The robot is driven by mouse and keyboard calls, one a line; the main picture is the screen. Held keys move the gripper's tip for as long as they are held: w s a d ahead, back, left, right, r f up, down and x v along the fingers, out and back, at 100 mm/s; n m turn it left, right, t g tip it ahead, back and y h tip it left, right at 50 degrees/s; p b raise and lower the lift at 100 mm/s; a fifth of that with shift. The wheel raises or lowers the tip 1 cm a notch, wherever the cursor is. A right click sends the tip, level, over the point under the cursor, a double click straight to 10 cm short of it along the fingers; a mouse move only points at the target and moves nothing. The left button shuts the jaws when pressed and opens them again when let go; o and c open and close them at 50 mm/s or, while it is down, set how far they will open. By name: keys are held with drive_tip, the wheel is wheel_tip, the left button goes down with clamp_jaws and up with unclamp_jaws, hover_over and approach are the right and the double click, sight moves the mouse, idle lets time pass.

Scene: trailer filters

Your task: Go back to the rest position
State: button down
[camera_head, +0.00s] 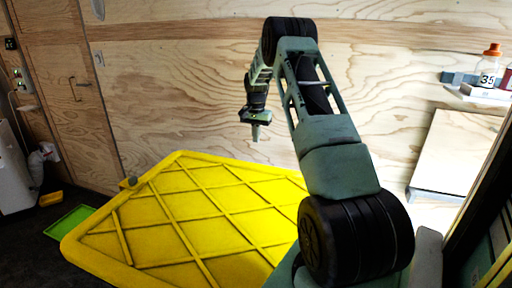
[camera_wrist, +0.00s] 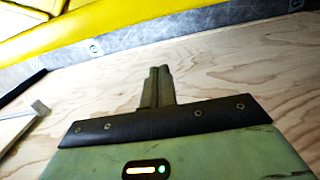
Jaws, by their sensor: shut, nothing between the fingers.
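My arm rises from the lower right of the head view and bends over at the top. My gripper (camera_head: 255,132) hangs down from its end, in front of the plywood wall and above the far edge of the yellow panel. In the wrist view my gripper (camera_wrist: 158,85) shows its two fingers pressed together, with nothing between them. The fingertips touch nothing that I can see.
A large yellow ribbed panel (camera_head: 175,207) fills the lower middle. A shelf (camera_head: 470,98) at the right holds a white bottle with an orange cap (camera_head: 489,66). A green tray (camera_head: 69,221) lies on the dark floor at left. A wooden door (camera_head: 65,85) stands behind.

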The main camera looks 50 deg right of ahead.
drive_tip(key=shift+r, duration=0.6)
